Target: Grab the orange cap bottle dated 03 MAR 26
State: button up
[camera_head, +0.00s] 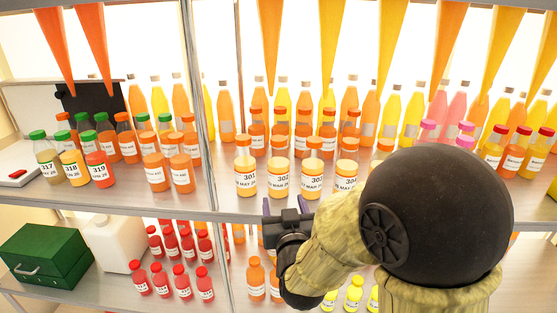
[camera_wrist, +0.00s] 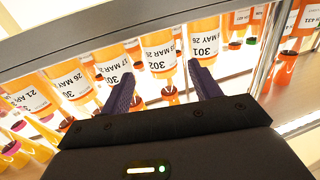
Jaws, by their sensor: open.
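A front row of orange-capped bottles with white labels stands upright on the upper shelf: bottle 301 (camera_head: 245,168), bottle 302 (camera_head: 279,174), and further ones to the right (camera_head: 313,170) (camera_head: 347,168). My gripper (camera_head: 291,206) is open and empty in front of the shelf edge, below this row. In the wrist view, which looks inverted, my gripper (camera_wrist: 160,76) has its dark purple fingers spread, with bottle 302 (camera_wrist: 158,52) seen between them and bottle 301 (camera_wrist: 204,38) by the right finger.
A metal divider post (camera_head: 203,120) stands left of the row. Beyond it are green-capped bottles (camera_head: 72,165) and other orange-capped ones (camera_head: 155,172). Taller bottles crowd behind. Orange cones (camera_head: 272,45) hang above. Red bottles (camera_head: 160,278) and a green box (camera_head: 47,255) are on the lower shelf.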

aim_at(279, 185)
jog(key=p, duration=0.4)
jog(key=shift+w+r, duration=0.15)
jog(key=shift+w, duration=0.05)
jog(key=w+p, duration=0.2)
jog(key=w, duration=0.1)
jog(key=w+a+p, duration=0.1)
jog(key=w, duration=0.2)
jog(key=shift+w+a+p, duration=0.15)
jog(key=shift+w+p, duration=0.25)
jog(key=shift+w+f, duration=0.2)
jog(key=shift+w, duration=0.05)
jog(key=w+p, duration=0.2)
jog(key=w, duration=0.1)
jog(key=w+p, duration=0.1)
jog(key=shift+w+a+r+p, duration=0.2)
jog(key=shift+a+r+p, duration=0.05)
jog(key=shift+a+p, duration=0.05)
jog(key=shift+w+f, duration=0.15)
jog(key=shift+w, duration=0.25)
jog(key=shift+c, duration=0.4)
